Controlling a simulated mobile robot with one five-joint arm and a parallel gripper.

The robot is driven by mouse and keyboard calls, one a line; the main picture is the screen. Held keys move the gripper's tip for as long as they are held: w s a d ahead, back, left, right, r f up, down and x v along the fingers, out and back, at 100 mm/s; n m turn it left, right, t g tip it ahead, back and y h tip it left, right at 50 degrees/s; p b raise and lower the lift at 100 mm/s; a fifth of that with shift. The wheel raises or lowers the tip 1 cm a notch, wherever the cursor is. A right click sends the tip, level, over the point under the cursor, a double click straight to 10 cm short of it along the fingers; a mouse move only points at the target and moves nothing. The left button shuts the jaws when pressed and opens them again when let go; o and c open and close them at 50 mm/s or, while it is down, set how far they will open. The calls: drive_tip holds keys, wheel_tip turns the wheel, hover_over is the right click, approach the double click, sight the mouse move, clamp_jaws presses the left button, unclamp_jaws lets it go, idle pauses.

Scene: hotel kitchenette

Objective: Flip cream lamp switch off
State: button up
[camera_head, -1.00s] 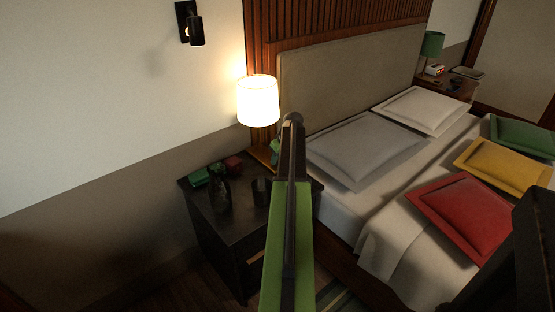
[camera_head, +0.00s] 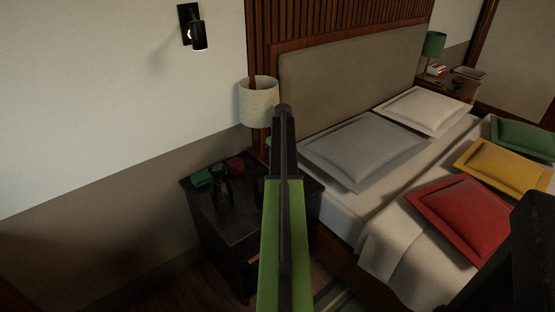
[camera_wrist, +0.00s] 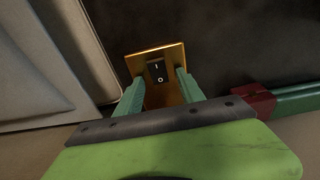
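The cream lamp (camera_head: 258,102) stands at the back of the dark nightstand, and its shade is unlit. In the wrist view a black rocker switch (camera_wrist: 157,71), marked I and O, sits on a brass plate (camera_wrist: 172,53). My gripper (camera_wrist: 160,78) has its two teal fingers apart, one on each side of the switch, with nothing held between them. I cannot tell whether the fingers touch the plate. In the head view my arm hides the lamp's lower part and most of the gripper.
The nightstand (camera_head: 228,236) carries a green object (camera_head: 202,178), a red object (camera_head: 235,164) and a dark vase-like item (camera_head: 220,187). The bed with a grey pillow (camera_head: 362,150) is close on the right. A wall lamp (camera_head: 195,30) hangs at upper left.

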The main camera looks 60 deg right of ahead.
drive_tip(key=shift+r, duration=0.1)
wheel_tip(320, 180, up, 17)
drive_tip(key=s+p, duration=0.2)
drive_tip(key=p, duration=1.5)
drive_tip(key=shift+a, duration=0.35)
drive_tip(key=shift+s, duration=0.1)
drive_tip(key=w+a+r+n+p, duration=0.1)
drive_tip(key=w+a, duration=0.4)
drive_tip(key=a, duration=0.6)
drive_tip(key=w+a, duration=0.4)
drive_tip(key=a, duration=0.6)
drive_tip(key=w+a+r+n+p, duration=0.1)
drive_tip(key=w+a, duration=0.4)
drive_tip(key=a, duration=0.6)
drive_tip(key=s+a+r+n+p, duration=0.1)
drive_tip(key=s+a, duration=0.1)
drive_tip(key=a, duration=1.6)
drive_tip(key=s+a+g+p, duration=0.1)
drive_tip(key=s+a, duration=0.2)
drive_tip(key=a, duration=1.6)
drive_tip(key=shift+r+n+g, duration=0.3)
drive_tip(key=shift+r+n, duration=0.1)
